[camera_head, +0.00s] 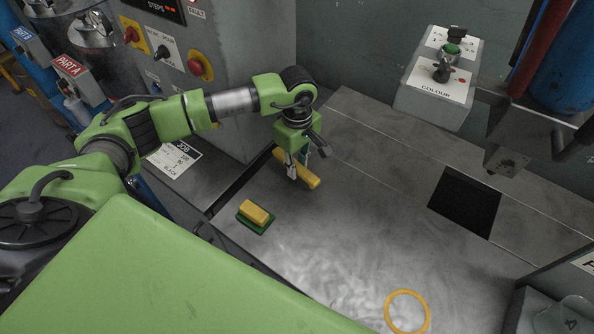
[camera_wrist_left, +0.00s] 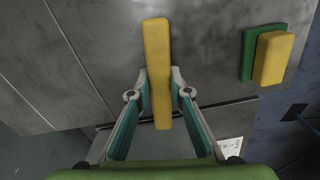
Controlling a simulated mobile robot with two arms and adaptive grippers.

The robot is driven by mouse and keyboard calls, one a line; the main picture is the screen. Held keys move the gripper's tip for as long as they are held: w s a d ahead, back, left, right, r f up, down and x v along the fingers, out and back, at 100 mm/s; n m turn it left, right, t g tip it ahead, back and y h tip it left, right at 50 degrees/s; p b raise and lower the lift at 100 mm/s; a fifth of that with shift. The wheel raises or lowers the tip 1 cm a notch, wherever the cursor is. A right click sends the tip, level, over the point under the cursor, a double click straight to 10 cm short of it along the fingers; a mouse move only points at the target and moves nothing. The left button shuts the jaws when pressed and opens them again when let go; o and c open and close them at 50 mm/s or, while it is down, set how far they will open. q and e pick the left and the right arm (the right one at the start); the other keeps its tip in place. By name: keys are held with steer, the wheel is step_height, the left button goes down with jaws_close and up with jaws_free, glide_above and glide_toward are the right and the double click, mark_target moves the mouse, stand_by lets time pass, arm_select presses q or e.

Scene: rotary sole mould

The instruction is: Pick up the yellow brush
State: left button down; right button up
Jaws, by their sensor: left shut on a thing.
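The yellow brush (camera_head: 311,181) shows as a long, narrow yellow bar at the surface of the grey metal table (camera_head: 340,240). No bristles show from above. My left gripper (camera_head: 298,172) points down over it and is shut on it about its middle. In the left wrist view the brush (camera_wrist_left: 157,45) runs lengthwise between the two fingers (camera_wrist_left: 160,92) and sticks out at both ends. Whether it rests on the table or is slightly lifted, I cannot tell. My right gripper is not in view.
A yellow block on a green pad (camera_head: 255,215) lies to the left of the brush. A yellow ring (camera_head: 407,311) lies near the front. A dark square opening (camera_head: 465,202) is at the right. A COLOUR control box (camera_head: 438,80) stands at the back. The table's middle is clear.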

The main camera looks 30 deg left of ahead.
arm_select(q)
steer(key=s+d+r+b, duration=0.7)
steer(key=s+d+r, duration=0.1)
steer(key=d+r, duration=0.2)
steer(key=shift+s+d+r, duration=0.15)
steer(key=shift+d+r, duration=0.15)
steer(key=shift+d, duration=0.4)
steer(key=c, duration=2.6)
jaws_free()
steer(key=shift+c, duration=1.3)
steer(key=shift+a, duration=0.1)
